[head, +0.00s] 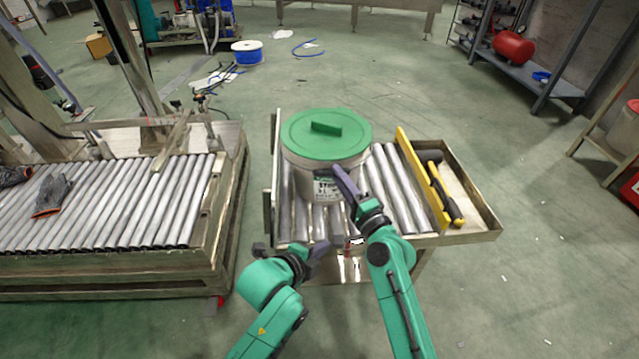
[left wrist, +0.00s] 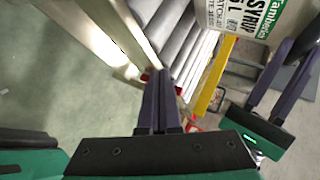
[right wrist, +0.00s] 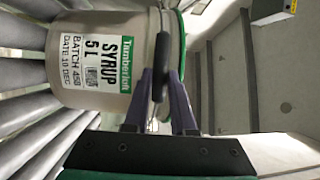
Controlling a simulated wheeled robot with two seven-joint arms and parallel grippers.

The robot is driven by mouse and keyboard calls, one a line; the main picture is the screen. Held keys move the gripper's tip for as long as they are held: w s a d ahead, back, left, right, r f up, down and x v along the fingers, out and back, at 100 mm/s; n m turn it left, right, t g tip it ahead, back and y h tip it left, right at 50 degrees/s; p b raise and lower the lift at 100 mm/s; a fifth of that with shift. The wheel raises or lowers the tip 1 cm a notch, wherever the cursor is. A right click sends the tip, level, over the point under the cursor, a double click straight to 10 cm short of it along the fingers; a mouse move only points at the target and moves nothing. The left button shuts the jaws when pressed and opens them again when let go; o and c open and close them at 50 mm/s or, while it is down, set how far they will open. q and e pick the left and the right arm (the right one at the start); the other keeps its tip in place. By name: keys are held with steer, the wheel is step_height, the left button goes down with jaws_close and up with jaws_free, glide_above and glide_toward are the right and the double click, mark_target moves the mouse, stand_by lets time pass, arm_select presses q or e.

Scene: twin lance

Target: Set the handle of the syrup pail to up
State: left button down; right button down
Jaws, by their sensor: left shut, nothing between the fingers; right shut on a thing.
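The syrup pail (head: 302,172) stands upright on the roller table, its green lid (head: 345,143) on. Its label (right wrist: 98,62) reads SYRUP 5 L. My right gripper (head: 340,173) is at the pail's near side, just below the lid rim. In the right wrist view it (right wrist: 160,88) is shut on the dark grip of the handle (right wrist: 161,58), beside the upper pail wall. My left gripper (head: 322,247) is shut and empty, lower, in front of the table's near edge. It also shows in the left wrist view (left wrist: 159,75).
A yellow rail (head: 421,178) borders the rollers on the right. Beyond it a tray (head: 478,212) holds a dark-headed tool with a yellow handle (head: 440,188). A larger roller conveyor (head: 130,200) with gloves (head: 52,196) stands at left, across a gap of floor.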

mark_target(330, 165)
arm_select(q)
steer(key=w+d+r+m+y, duration=0.1)
steer(key=w+r+m+y, duration=0.25)
steer(key=r+m, duration=0.5)
steer(key=s+a+r+m+t+y, duration=0.1)
steer(key=s+r+m+t+y, duration=0.2)
steer(key=r+y, duration=0.15)
steer(key=x, duration=0.9)
steer(key=shift+h, duration=0.3)
steer(key=shift+w+d+r, duration=0.1)
steer(key=shift+w+r, duration=0.15)
steer(key=shift+r, duration=0.4)
steer(key=shift+w+r, duration=0.25)
steer(key=shift+r, duration=0.45)
steer(key=shift+w+d+r, duration=0.1)
steer(key=shift+w+r, duration=0.2)
steer(key=shift+r, duration=0.35)
